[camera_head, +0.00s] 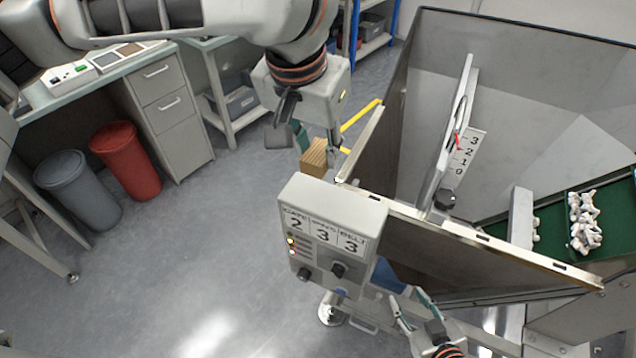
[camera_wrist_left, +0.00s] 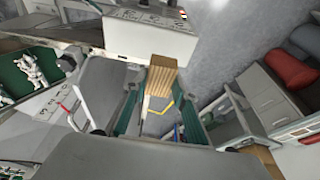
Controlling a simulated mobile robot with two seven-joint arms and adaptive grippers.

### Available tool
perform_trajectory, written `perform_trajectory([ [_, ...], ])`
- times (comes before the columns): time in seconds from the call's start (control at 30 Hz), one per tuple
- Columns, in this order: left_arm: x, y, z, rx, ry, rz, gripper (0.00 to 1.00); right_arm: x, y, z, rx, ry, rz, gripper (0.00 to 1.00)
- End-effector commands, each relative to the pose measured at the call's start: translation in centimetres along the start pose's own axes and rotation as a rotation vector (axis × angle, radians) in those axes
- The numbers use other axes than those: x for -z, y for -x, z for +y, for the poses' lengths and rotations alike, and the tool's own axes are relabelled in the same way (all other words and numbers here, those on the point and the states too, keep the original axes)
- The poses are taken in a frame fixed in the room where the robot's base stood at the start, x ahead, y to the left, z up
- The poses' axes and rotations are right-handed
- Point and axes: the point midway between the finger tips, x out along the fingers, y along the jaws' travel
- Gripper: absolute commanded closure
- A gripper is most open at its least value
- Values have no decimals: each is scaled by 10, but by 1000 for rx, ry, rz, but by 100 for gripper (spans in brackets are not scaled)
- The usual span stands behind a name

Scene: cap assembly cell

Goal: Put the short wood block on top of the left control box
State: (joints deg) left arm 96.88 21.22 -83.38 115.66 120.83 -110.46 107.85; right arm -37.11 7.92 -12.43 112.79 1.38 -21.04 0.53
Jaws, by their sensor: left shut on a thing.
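The short wood block (camera_head: 314,158) is light brown and held in my left gripper (camera_head: 317,146), just behind the grey control box's top edge in the head view. In the left wrist view the block (camera_wrist_left: 162,76) stands out between the fingers of my left gripper (camera_wrist_left: 160,118), its end close to the control box (camera_wrist_left: 150,36). The control box (camera_head: 316,216) shows 2, 3, 3 and has knobs and lights. Its top is bare. I cannot tell whether block and box touch. My right gripper (camera_head: 415,305) is open and empty below and right of the box.
A large grey hopper (camera_head: 550,80) with a metal rim and a number scale (camera_head: 466,152) stands right of the box. A green belt (camera_head: 560,225) carries white parts. Red (camera_head: 126,160) and grey (camera_head: 78,190) bins stand by a workbench at left. The floor at lower left is clear.

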Motion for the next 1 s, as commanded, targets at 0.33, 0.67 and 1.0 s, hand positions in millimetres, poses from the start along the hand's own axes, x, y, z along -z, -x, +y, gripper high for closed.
perform_trajectory([
  [0.33, -12, -45, 0, -1, -1, 0, 91, -8, -4, 1, -2, 2, -5, 60],
  [0.67, -22, -80, 0, -1, 0, 0, 91, -18, -8, 0, -2, 2, -14, 60],
  [1.0, -22, -80, 0, 0, 0, 1, 91, -16, -6, 1, -3, 2, -13, 60],
])
